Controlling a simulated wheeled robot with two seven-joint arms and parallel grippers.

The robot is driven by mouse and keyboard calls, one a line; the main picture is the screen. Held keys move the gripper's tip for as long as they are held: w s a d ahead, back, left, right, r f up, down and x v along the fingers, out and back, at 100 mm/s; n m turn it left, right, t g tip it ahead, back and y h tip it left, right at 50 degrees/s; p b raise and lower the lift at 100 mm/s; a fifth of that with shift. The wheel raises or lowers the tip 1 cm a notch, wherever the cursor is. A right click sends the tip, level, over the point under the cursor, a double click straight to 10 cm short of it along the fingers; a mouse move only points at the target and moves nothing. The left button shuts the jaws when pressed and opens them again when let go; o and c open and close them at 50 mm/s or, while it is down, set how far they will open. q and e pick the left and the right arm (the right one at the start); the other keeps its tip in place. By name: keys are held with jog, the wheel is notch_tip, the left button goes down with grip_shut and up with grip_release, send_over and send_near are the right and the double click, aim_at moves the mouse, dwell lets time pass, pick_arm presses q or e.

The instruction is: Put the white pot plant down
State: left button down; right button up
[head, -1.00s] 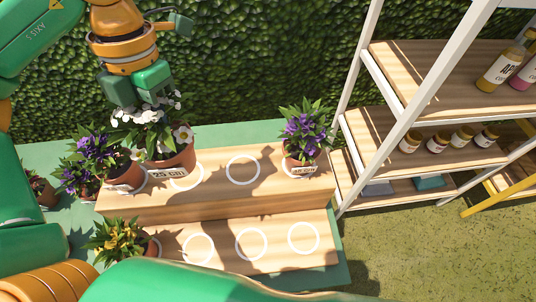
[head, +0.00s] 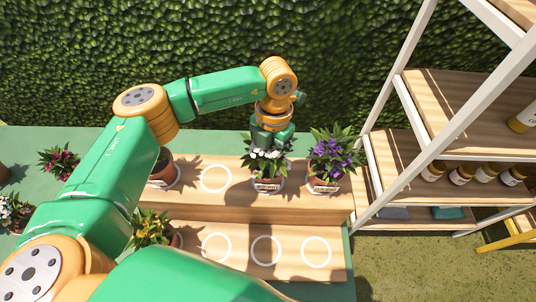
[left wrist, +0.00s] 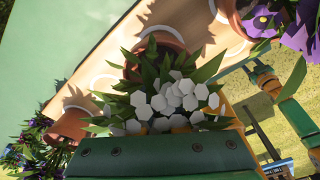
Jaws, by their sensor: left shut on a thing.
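The white pot plant has white flowers (head: 268,155) over a brown pot with a label (head: 266,186). It is upright at the third ring of the upper step, just left of a purple-flowered pot plant (head: 325,181). My left gripper (head: 270,144) is above it, shut on the plant among its flowers. In the left wrist view, the white flowers (left wrist: 172,103) and leaves fill the middle and the pot (left wrist: 158,48) shows beyond them. A white ring edge shows by the pot; I cannot tell whether its base touches the wood.
The wooden stand (head: 210,203) has an empty ring (head: 216,179) on its upper step and several empty rings on its lower step. A yellow-flowered plant (head: 150,228) stands at lower left. A white-framed shelf (head: 385,125) with bottles is at right; a hedge is behind.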

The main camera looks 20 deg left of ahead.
pick_arm(q)
jog(key=shift+f, duration=0.2)
jog(key=c, duration=1)
grip_release()
jog(key=shift+d+r, duration=0.1)
jog(key=shift+r, duration=0.25)
jog(key=r+b, duration=0.1)
jog(key=r, duration=0.3)
jog(key=w+r+b, duration=0.1)
jog(key=r, duration=0.3)
jog(key=r+b, duration=0.1)
jog(key=r, duration=0.2)
jog(key=shift+w+d+r, duration=0.15)
jog(key=shift+d+r, duration=0.05)
jog(key=shift+r, duration=0.2)
jog(key=shift+f, duration=0.1)
